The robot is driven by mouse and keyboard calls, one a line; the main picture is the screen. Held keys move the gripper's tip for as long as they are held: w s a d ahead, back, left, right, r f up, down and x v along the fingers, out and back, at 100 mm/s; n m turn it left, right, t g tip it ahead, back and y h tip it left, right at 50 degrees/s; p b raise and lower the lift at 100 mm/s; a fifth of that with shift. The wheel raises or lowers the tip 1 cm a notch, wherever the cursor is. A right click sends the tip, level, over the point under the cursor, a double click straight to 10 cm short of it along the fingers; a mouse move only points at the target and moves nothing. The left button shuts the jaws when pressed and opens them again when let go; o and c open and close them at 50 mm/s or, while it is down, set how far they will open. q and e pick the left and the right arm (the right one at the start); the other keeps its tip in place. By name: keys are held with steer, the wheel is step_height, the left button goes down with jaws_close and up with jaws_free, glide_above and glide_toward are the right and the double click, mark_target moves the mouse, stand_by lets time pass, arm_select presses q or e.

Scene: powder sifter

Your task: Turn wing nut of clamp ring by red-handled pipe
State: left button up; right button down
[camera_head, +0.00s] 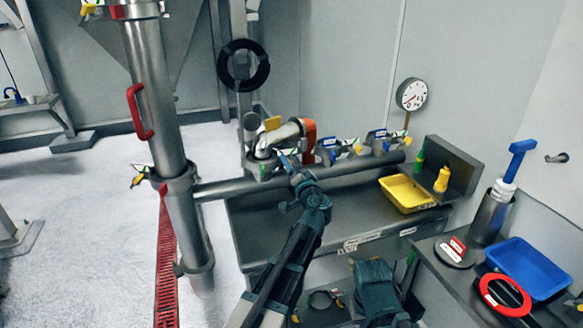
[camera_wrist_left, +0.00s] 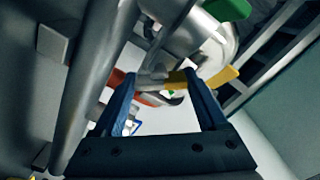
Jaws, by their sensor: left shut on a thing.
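My left gripper (camera_head: 284,164) reaches a metal clamp ring (camera_head: 262,160) at the end of the short curved pipe (camera_head: 282,137), above the grey bench. An orange-red handle-like part (camera_head: 309,139) stands just right of that pipe. In the left wrist view, my left gripper (camera_wrist_left: 160,78) is shut on a small wing nut (camera_wrist_left: 178,80) with a yellow wing, the grip partly hidden by the fingers. A green part (camera_wrist_left: 228,9) shows above it. Another clamp ring (camera_head: 176,181) is on the tall pipe with a red handle (camera_head: 139,112) at the left. My right gripper is out of view.
A long horizontal pipe (camera_head: 235,188) runs just below my left gripper. Several clamped fittings (camera_head: 345,145) stand to its right, with a yellow tray (camera_head: 405,193) beyond. A blue tray (camera_head: 527,268) and red ring (camera_head: 503,296) lie on the right-hand table. Open floor is at left.

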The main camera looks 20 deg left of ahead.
arm_select(q)
steer(key=shift+n, duration=0.5)
steer(key=o, duration=1.3)
steer(key=v, duration=1.4)
steer(key=shift+f, duration=0.1)
